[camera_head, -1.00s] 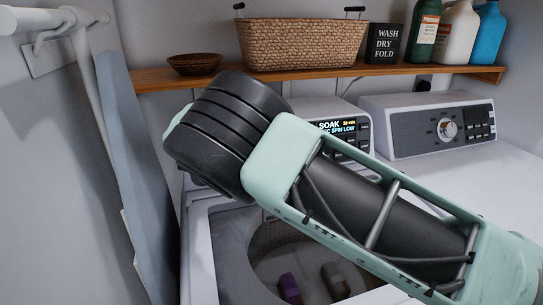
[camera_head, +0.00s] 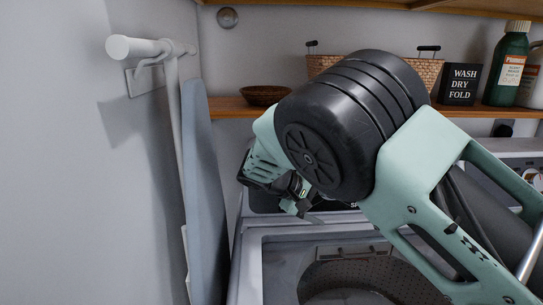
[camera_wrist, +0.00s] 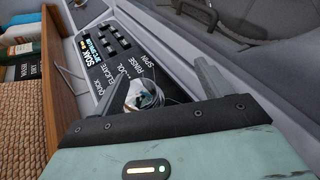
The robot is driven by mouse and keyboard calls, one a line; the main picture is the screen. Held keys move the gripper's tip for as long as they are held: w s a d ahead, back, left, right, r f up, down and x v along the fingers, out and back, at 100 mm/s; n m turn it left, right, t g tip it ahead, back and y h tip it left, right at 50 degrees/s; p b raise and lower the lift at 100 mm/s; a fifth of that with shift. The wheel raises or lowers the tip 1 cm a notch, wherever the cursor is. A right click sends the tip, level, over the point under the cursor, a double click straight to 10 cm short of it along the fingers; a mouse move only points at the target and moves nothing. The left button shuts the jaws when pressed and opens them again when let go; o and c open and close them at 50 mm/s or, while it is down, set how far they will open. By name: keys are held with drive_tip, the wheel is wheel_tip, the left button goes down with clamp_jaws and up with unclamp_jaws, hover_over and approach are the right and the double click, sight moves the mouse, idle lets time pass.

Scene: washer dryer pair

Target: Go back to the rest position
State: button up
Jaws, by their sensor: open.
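My gripper (camera_head: 298,205) shows in the head view past my arm's black joint, above the back of the washer; its fingers are small there. In the wrist view my gripper (camera_wrist: 162,82) has its two grey fingers apart, with nothing held between them. Beyond the fingers lies the washer's control panel (camera_wrist: 104,58), with a lit display, buttons and a round shiny knob (camera_wrist: 146,94) seen between the fingers. I cannot tell whether the fingers touch the panel. The washer's top is open, and its drum (camera_head: 365,280) shows below my arm. My arm hides much of the panel in the head view.
A wooden shelf (camera_head: 232,106) runs above the machines, with a small bowl (camera_head: 265,96), a wicker basket (camera_head: 425,72), a sign (camera_head: 461,84) and bottles (camera_head: 510,68). A blue-grey ironing board (camera_head: 203,190) hangs left, near a white wall rod (camera_head: 140,47). The dryer is partly visible at right.

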drive_tip(key=s+y, duration=0.1)
drive_tip(key=s, duration=0.2)
drive_tip(key=s+g+y, duration=0.1)
drive_tip(key=s+y, duration=0.1)
drive_tip(key=s, duration=0.1)
drive_tip(key=s+f+g+y, duration=0.1)
drive_tip(key=s, duration=0.1)
drive_tip(key=shift+s+a+y, duration=0.25)
drive_tip(key=shift+s+y, duration=0.05)
drive_tip(key=shift+s, duration=0.1)
drive_tip(key=s+r+n+y, duration=0.1)
drive_tip(key=s+r+y, duration=0.1)
drive_tip(key=s, duration=1.2)
drive_tip(key=s+a+r+n+y, duration=0.1)
drive_tip(key=s+y, duration=0.3)
drive_tip(key=s, duration=1)
drive_tip(key=shift+a+r+y, duration=0.3)
drive_tip(key=shift+r+y, duration=0.1)
drive_tip(key=shift+r, duration=0.2)
drive_tip(key=shift+w, duration=0.1)
